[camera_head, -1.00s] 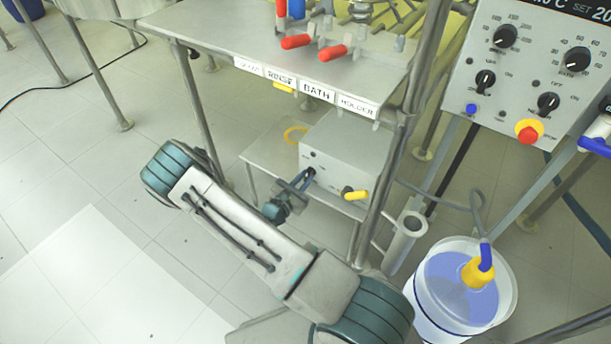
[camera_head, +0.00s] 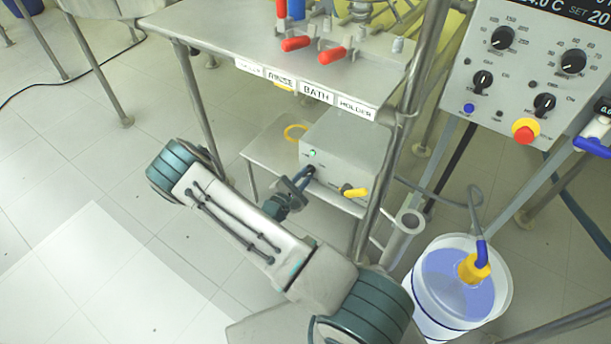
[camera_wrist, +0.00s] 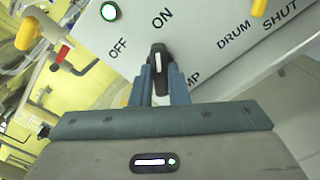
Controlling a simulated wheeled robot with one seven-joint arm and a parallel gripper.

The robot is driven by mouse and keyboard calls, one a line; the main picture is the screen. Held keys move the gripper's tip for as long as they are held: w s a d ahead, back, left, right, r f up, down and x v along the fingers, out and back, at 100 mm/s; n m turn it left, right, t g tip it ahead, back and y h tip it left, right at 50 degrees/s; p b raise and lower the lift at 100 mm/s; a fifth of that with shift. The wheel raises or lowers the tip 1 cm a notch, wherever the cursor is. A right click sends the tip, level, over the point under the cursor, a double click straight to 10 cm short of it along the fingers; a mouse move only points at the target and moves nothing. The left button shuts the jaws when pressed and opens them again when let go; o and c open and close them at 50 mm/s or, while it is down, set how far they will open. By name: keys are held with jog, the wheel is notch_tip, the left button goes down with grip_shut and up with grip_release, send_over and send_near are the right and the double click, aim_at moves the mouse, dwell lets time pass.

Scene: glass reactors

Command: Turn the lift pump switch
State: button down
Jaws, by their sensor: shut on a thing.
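The lift pump switch (camera_wrist: 158,66) is a black knob with a white mark on a grey box (camera_head: 350,152) under the bench. My gripper (camera_wrist: 165,82) is shut on this knob, one finger on each side, in the wrist view. In the wrist view the knob points up, close to the ON label and to the right of OFF. The word under the knob is partly hidden by my fingers. A round lamp (camera_wrist: 109,11) on the panel is lit green. In the head view my gripper (camera_head: 306,174) reaches the box front from the left.
A yellow-handled valve (camera_head: 355,192) sits on the same box, right of the switch. A bench (camera_head: 230,40) with red-handled valves is above, its steel leg (camera_head: 372,215) to the right. A white bucket (camera_head: 418,305) stands at right.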

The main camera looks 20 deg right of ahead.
jog(key=shift+w+a, duration=0.15)
jog(key=shift+a, duration=0.15)
jog(key=c, duration=1.4)
grip_release()
jog(key=shift+a, duration=0.1)
jog(key=shift+d, duration=0.25)
jog(key=p+v, duration=0.3)
jog(key=v, duration=1.1)
